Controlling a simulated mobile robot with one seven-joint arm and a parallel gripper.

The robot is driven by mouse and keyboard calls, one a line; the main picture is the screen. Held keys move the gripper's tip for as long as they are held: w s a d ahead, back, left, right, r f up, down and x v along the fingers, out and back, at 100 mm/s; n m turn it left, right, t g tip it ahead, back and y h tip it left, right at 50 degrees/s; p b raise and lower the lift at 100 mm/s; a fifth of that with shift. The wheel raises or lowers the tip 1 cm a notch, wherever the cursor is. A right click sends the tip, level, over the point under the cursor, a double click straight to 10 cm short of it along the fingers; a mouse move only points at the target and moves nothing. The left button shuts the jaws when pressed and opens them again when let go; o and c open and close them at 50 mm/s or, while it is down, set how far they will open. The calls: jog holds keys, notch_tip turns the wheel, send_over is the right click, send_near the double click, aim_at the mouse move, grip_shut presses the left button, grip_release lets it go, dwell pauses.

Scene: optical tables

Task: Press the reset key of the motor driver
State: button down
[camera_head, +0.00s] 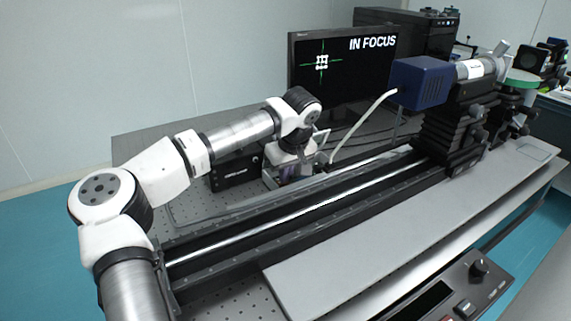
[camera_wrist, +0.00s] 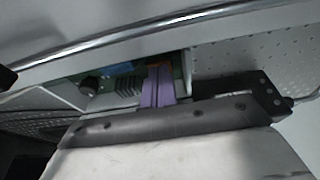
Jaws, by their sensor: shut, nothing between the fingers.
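My gripper (camera_head: 292,172) is at the far side of the long black rail, pointing down into a small light-coloured housing (camera_head: 267,178). In the wrist view its purple fingers (camera_wrist: 158,80) are together, with nothing between them. Their tips are over or against a green circuit board (camera_wrist: 186,68) with a blue part (camera_wrist: 122,69) and a dark ribbed block (camera_wrist: 128,86) beside them. This board looks like the motor driver. I cannot make out the reset key; the fingers and my wrist hide part of the board. Contact cannot be told.
A black box (camera_head: 235,173) with white lettering stands just left of the housing. A monitor (camera_head: 340,85) reading "IN FOCUS" stands behind. The rail (camera_head: 300,210) runs in front, with a blue camera (camera_head: 420,82) at right. A white cable (camera_head: 362,122) rises close to my gripper's right.

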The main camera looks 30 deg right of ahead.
jog(key=shift+f, duration=0.25)
jog(key=shift+s+a+f+b, duration=0.15)
jog(key=shift+f+b, duration=0.55)
jog(key=shift+f, duration=0.2)
jog(key=shift+r+p, duration=0.4)
jog(key=shift+p, duration=0.05)
jog(key=p+v, duration=0.4)
jog(key=v, duration=0.3)
jog(key=shift+r, duration=0.4)
jog(key=shift+s, duration=0.1)
